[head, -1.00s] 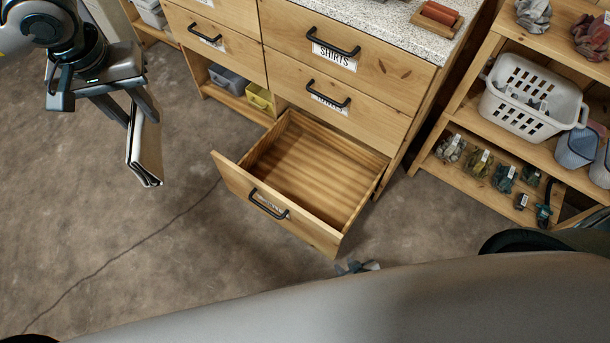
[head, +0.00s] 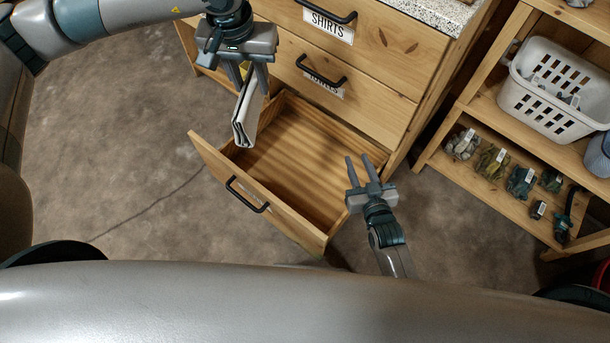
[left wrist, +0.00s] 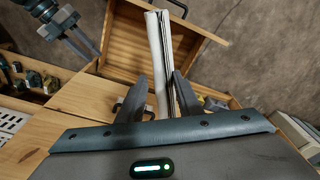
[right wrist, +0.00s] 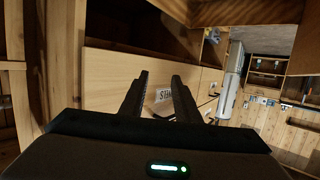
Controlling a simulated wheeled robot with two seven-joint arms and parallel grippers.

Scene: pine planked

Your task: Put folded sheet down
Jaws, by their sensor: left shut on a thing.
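My left gripper (head: 251,80) is shut on a folded white sheet (head: 246,112), which hangs upright over the left part of the open bottom drawer (head: 310,170). The sheet also shows between the fingers in the left wrist view (left wrist: 159,60). The visible drawer floor is bare wood. My right gripper (head: 360,165) is open and empty at the drawer's right side. In the right wrist view its two fingers (right wrist: 160,90) stand apart in front of wooden drawer fronts. The open drawer's label is too small to read.
Two shut drawers with black handles sit above, the upper labelled SHIRTS (head: 328,25). A shelf at the right holds a white basket (head: 550,90) and several small bagged items (head: 490,163). Bare floor (head: 110,150) lies to the left.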

